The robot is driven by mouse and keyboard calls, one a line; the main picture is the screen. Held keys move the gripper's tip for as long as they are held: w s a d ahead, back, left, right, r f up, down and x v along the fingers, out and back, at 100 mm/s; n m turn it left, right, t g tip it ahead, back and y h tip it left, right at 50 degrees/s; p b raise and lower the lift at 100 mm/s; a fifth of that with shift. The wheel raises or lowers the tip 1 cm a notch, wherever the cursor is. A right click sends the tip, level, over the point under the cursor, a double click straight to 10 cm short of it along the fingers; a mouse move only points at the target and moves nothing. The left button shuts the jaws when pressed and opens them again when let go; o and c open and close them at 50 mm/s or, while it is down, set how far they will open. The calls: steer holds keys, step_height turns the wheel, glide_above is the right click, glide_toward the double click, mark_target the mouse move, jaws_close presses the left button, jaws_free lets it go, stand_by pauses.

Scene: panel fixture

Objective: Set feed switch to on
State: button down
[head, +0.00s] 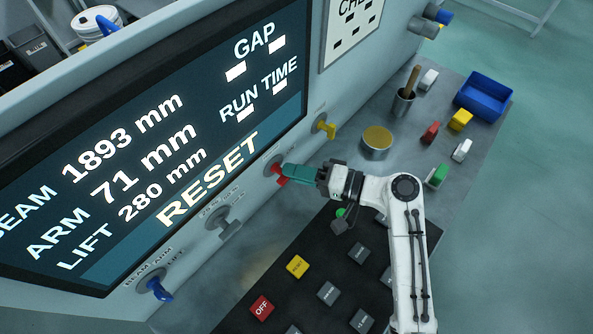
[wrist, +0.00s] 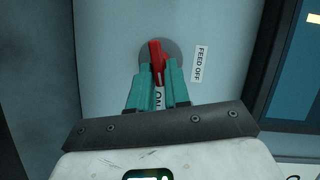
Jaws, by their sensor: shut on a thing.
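The feed switch is a red lever (head: 281,181) on a round grey plate on the panel's side face, below the screen's right end. In the wrist view the red lever (wrist: 157,58) stands between my teal fingertips, near upright in the picture. A "FEED OFF" label (wrist: 200,64) is to its right. An "ON" label (wrist: 160,97) shows below it, between the fingers. My gripper (head: 287,172) is shut on the red lever; in the wrist view the fingers (wrist: 158,82) flank it. The lever's lower part is partly hidden by the fingers.
A yellow knob (head: 326,127), a grey switch (head: 229,226) and a blue switch (head: 156,287) sit near on the panel. A black button pad (head: 330,270) lies below my arm. A tin (head: 377,141), a cup, small coloured blocks and a blue bin (head: 484,97) stand on the bench.

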steer(key=shift+f+m+y, duration=0.3)
steer(key=shift+m+y, duration=0.3)
steer(key=shift+m, duration=0.7)
steer(key=c, duration=1.2)
jaws_free()
steer(key=shift+o, duration=0.2)
steer(key=b+v, duration=0.2)
steer(key=v, duration=0.9)
